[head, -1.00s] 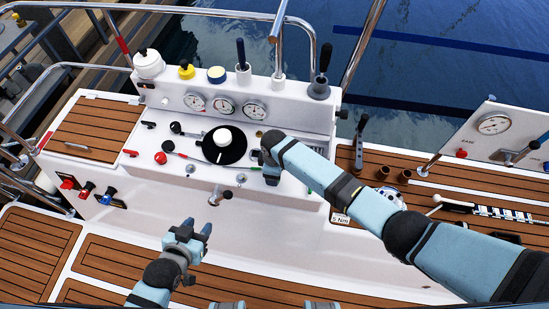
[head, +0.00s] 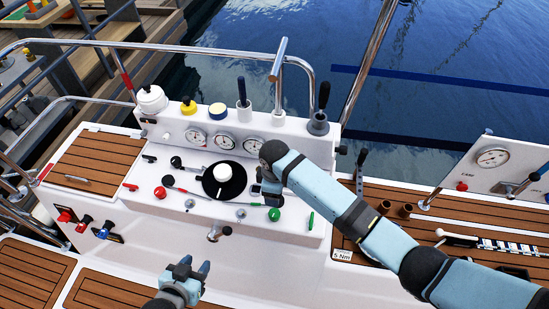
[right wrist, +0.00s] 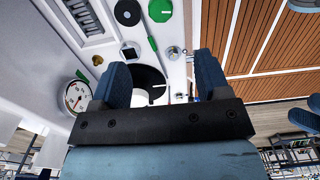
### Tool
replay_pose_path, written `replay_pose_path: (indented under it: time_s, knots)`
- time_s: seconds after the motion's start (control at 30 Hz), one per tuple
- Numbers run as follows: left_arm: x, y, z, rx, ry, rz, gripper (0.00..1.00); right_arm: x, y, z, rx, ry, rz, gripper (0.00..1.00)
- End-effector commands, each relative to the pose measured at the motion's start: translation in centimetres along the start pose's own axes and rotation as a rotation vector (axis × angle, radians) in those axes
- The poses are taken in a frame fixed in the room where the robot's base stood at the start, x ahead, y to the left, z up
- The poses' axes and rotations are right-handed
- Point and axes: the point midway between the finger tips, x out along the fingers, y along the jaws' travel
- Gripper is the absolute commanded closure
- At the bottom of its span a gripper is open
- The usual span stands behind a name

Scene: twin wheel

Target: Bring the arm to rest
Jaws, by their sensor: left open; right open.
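My right arm reaches in from the right in the head view. Its gripper (head: 268,190) is over the console, just right of a black disc (head: 236,188) with a white knob (head: 223,171). In the right wrist view the gripper (right wrist: 163,78) has its two blue fingers spread, with nothing held; the disc (right wrist: 153,78) shows between and beyond them. I cannot tell whether the fingers touch anything. My left gripper (head: 187,268) is open and empty, low in front of the console's white front face.
The white console (head: 290,250) carries a red knob (head: 160,192), a green knob (head: 274,214), gauges (head: 223,141) and small levers. A metal rail (head: 200,44) runs behind it.

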Motion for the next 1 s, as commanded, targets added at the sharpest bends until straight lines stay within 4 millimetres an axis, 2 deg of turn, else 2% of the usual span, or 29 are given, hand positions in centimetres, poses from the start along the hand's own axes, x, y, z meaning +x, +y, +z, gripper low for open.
replay_pose_path:
  time_s: [0.27,0.47,0.57,0.77,0.87,1.0]
  knots:
    - [0.0,0.1,0.0,0.000,0.000,0.001,0.57,0.5,-0.5,0.0,0.014,0.022,0.002,0.31]
    - [0.0,0.1,0.0,0.000,0.000,0.001,0.57,3.2,-3.9,0.5,0.157,0.203,0.027,0.31]
    - [0.0,0.1,0.0,0.000,0.000,0.001,0.57,4.5,-5.8,1.5,0.282,0.328,0.059,0.31]
    - [0.0,0.1,0.0,0.000,0.000,0.001,0.57,5.8,-9.0,5.6,0.542,0.538,0.147,0.31]
    - [0.0,0.1,0.0,0.000,0.001,0.001,0.57,5.9,-10.6,8.6,0.667,0.625,0.206,0.31]
    - [0.0,0.0,0.0,0.000,0.001,0.000,0.57,5.3,-12.8,13.7,0.823,0.730,0.307,0.31]
